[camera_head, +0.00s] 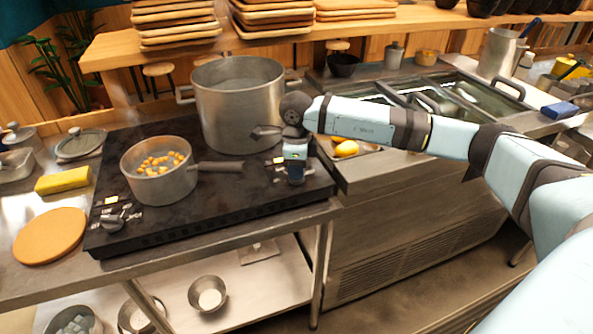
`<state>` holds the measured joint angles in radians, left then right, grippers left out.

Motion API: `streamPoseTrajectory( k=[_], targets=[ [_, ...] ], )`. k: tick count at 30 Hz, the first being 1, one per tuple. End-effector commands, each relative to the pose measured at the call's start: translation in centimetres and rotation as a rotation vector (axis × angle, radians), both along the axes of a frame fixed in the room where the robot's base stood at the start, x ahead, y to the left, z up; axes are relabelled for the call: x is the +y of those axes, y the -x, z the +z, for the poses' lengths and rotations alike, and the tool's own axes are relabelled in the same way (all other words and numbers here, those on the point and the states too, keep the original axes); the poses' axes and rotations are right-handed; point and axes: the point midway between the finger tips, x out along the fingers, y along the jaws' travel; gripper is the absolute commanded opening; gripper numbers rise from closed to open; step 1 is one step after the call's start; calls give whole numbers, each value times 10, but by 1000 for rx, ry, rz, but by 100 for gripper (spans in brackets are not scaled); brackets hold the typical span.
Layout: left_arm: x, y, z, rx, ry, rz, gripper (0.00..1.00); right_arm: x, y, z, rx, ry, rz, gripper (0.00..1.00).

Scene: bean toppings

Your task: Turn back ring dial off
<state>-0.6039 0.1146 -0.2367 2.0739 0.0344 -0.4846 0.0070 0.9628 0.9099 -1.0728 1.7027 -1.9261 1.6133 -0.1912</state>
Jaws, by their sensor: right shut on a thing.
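The black stove (225,205) stands at the left on a steel counter. My right gripper (296,178) comes in from the right and points down at the stove's right side, behind its front edge. It is shut on the dial there, which the fingers mostly hide; small light markings show beside it. I cannot tell how far the dial is turned. A second dial (112,222) sits at the stove's front left corner, with nothing touching it. A large steel pot (240,115) stands at the back of the stove. My left gripper is not in view.
A small saucepan (160,185) with orange cubes stands at the front of the stove, its handle (220,166) reaching toward my right gripper. A yellow sponge (63,180) and a round board (50,236) lie at the left. A lemon (346,149) lies right of the gripper.

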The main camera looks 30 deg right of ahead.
Motion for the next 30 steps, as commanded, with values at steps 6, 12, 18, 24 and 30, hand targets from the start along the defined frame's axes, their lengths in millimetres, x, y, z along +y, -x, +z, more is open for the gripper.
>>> streamPoseTrajectory(
  k=[6,12,18,24,30],
  targets=[
    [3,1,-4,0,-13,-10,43,0,-1,1,-3,1,57,0],
    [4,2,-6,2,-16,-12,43,0,-1,1,-4,0,74,0],
    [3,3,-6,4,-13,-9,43,0,-1,1,-4,0,74,0],
    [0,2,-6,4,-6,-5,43,0,-1,1,-3,0,74,42],
    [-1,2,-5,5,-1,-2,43,0,0,1,-1,0,73,43]
  ],
)
